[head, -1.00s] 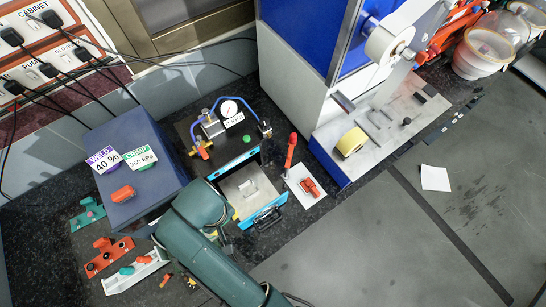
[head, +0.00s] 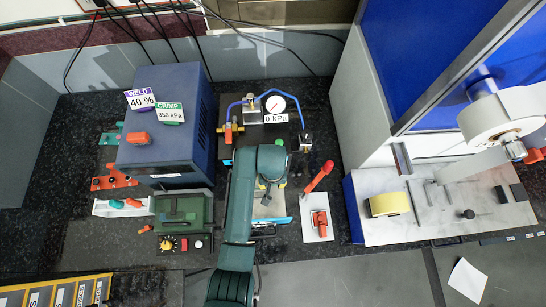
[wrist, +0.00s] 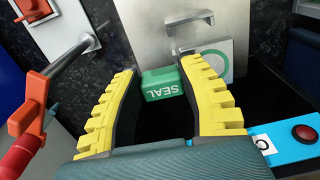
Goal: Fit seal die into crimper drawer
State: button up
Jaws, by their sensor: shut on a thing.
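The green seal die (wrist: 165,85), marked SEAL, sits between the yellow-padded fingers of my gripper (wrist: 160,72) in the wrist view. My gripper is shut on it. Beyond the die lies a grey metal surface (wrist: 190,22), with a pale plate carrying a green ring (wrist: 208,58). In the head view the crimper drawer (head: 268,206) stands pulled out below the gauge, its light-blue front (head: 282,221) showing. My arm covers much of the drawer and hides the die and fingertips there. I cannot tell whether the die touches the drawer.
A red-handled lever (head: 318,177) and red clamp (head: 320,219) stand close right of the drawer. The same lever side shows at left in the wrist view. A gauge (head: 275,104) stands behind, a green box (head: 182,213) at left. A blue strip (wrist: 285,147) with a red button lies near the right finger.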

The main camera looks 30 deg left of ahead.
jog(key=shift+r+p, duration=0.1)
jog(key=shift+p, duration=0.25)
jog(key=b, duration=0.4)
send_over(272, 192)
notch_tip(272, 192, down, 6)
jog(key=shift+p, duration=0.55)
dwell(1.4)
jog(key=shift+f+b, duration=1.05)
jog(key=shift+f, duration=0.3)
jog(key=o, duration=0.9)
notch_tip(272, 192, up, 12)
jog(key=shift+d, duration=0.1)
